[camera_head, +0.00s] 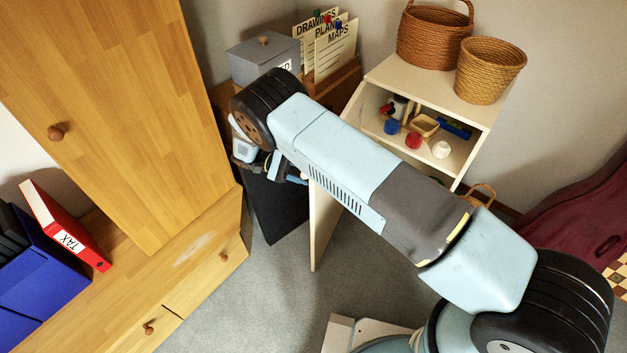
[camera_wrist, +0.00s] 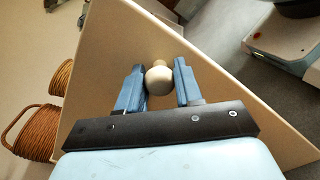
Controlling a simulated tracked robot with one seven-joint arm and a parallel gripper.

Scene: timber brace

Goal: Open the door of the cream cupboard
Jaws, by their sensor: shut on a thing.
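The cream cupboard (camera_head: 400,75) stands at the back centre-right in the head view. Its door (camera_head: 323,220) is swung out from the front, and shelf contents show through the opening. My arm crosses in front and hides part of the cupboard and door. In the wrist view the door's cream face (camera_wrist: 108,55) fills the middle, with a round pale knob (camera_wrist: 158,83). My gripper (camera_wrist: 158,73) is shut on this knob, one blue finger on each side. In the head view the gripper is mostly hidden behind my wrist.
Two wicker baskets (camera_head: 435,38) (camera_head: 488,70) stand on the cupboard. Small balls (camera_head: 413,140) and a little basket sit on its shelf. A wooden wardrobe (camera_head: 110,100) stands left. A grey box (camera_head: 262,60) and labelled folders (camera_head: 335,50) are behind my arm. Grey carpet (camera_head: 285,270) is clear below.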

